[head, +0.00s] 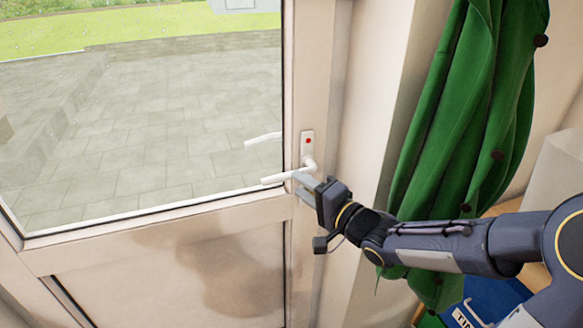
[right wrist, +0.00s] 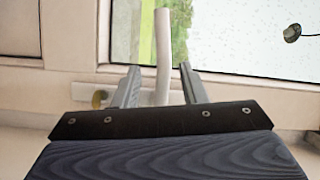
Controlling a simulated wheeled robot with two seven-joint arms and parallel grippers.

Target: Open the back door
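The back door (head: 190,240) is a pale framed door with a large glass pane above a solid lower panel. It looks closed in its frame. Its white lever handle (head: 285,176) sticks out to the left from a plate with a red dot (head: 308,141), and looks about level. My right gripper (head: 303,184) is at the handle, just below the plate. In the right wrist view the two fingers (right wrist: 159,72) are apart, with the white handle (right wrist: 163,40) showing between them. I cannot tell whether they touch it. My left gripper is not in view.
A green garment (head: 465,130) hangs on the wall right of the door, behind my right arm. A blue item with lettering (head: 490,300) lies below it. Paving (head: 150,130) and grass show through the glass, with part of an outside handle (head: 263,138).

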